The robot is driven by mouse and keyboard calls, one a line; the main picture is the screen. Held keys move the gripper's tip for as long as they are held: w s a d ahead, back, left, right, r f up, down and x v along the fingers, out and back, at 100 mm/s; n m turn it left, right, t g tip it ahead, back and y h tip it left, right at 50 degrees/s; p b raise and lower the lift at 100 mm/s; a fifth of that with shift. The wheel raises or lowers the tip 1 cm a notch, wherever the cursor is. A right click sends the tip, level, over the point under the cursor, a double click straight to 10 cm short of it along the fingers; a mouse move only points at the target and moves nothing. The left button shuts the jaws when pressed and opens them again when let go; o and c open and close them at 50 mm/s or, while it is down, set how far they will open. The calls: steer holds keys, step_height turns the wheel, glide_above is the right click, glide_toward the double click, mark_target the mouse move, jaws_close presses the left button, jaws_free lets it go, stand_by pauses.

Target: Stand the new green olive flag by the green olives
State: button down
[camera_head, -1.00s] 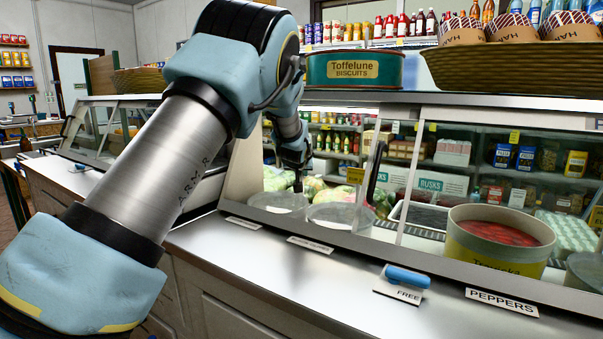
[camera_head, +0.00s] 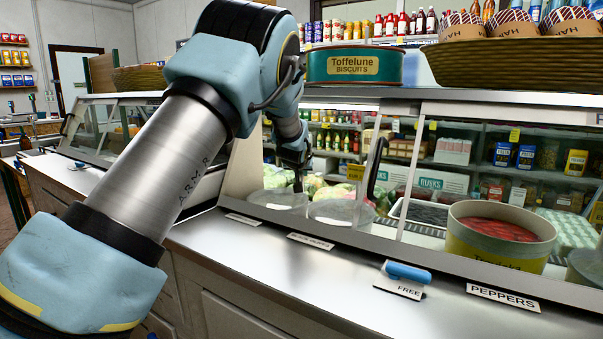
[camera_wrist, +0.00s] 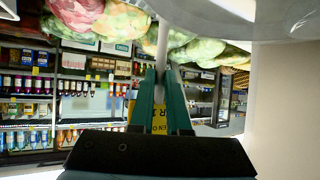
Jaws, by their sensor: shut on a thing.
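My gripper (camera_head: 298,183) is behind the counter glass, above the left of two pale round tubs (camera_head: 278,200). In the wrist view, its teal fingers (camera_wrist: 161,85) are shut on the flag. The flag's yellow card (camera_wrist: 160,112) shows part of its upside-down lettering between the fingers. Its white stick (camera_wrist: 162,45) runs from the fingertips towards a pale round tub (camera_wrist: 205,12) at the top. I cannot tell whether the stick touches it. The second pale tub (camera_head: 340,214) stands to the right. I cannot make out olives in either tub.
The glass-fronted counter (camera_head: 400,250) bounds the space. A yellow flag (camera_head: 355,172) stands near the second tub. A tub of red peppers (camera_head: 497,262) is on the right. A blue-handled thing (camera_head: 408,272) and name plates lie on the front ledge. A biscuit tin (camera_head: 355,66) stands on top.

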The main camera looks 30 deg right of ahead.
steer(key=shift+f, duration=0.25)
steer(key=shift+f+b, duration=0.25)
steer(key=shift+b, duration=0.15)
steer(key=shift+f, duration=0.2)
stand_by(0.3)
steer(key=shift+f+b, duration=0.2)
steer(key=shift+b, duration=0.15)
steer(key=shift+f, duration=0.25)
stand_by(0.4)
steer(key=c, duration=0.8)
jaws_free()
steer(key=shift+c, duration=0.6)
